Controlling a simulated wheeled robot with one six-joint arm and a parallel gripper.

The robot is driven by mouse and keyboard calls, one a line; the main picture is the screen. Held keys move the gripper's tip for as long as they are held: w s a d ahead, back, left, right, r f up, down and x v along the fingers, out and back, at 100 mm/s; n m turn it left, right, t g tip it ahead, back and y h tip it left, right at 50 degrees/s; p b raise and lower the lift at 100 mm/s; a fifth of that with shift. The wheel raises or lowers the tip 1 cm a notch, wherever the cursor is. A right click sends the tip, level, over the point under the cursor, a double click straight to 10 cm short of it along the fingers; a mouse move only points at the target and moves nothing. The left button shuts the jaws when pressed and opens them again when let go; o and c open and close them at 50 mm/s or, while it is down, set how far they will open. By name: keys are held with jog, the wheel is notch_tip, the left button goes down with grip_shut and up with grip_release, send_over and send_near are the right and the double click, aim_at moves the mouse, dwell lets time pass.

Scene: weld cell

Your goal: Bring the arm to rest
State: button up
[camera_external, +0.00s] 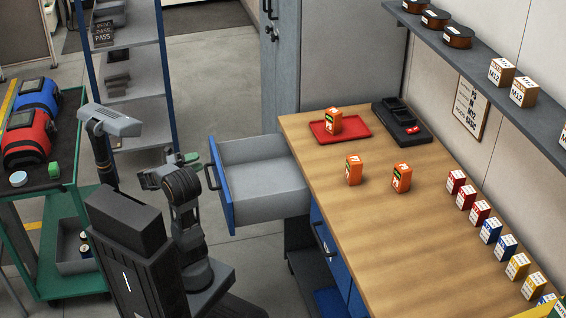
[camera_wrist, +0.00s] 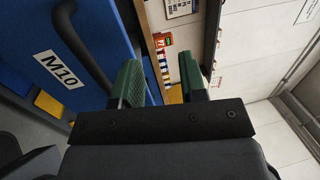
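My arm is folded over my base in the external view, beside the open drawer. My gripper (camera_external: 188,158) points toward the drawer and sits to the left of its blue front. In the wrist view my gripper (camera_wrist: 161,82) shows two green-padded fingers standing apart with nothing held between them. The open drawer (camera_external: 262,168) has a blue front and a grey tray that looks empty. In the wrist view a blue front (camera_wrist: 85,50) with an M10 label and a dark handle lies left of the fingers.
The wooden bench (camera_external: 390,240) carries a red tray (camera_external: 360,128) with an orange box, two more orange boxes, a black holder (camera_external: 402,122) and a row of small boxes. A green cart (camera_external: 75,275) and a blue-framed shelf rack (camera_external: 130,70) stand left. Grey floor lies between.

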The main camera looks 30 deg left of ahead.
jog(key=w+a+r+n+y+p, duration=0.4)
jog(key=w+r+n+y+p, duration=0.95)
jog(key=n+y+p, duration=0.55)
jog(key=s+d+n+g+h+p, duration=0.5)
jog(key=s+d+n+g+p, duration=0.2)
jog(key=s+d+g, duration=0.4)
jog(key=d, duration=0.3)
jog(key=shift+s+d+f+n+p, duration=0.2)
jog(key=shift+s+d+n+p, duration=0.1)
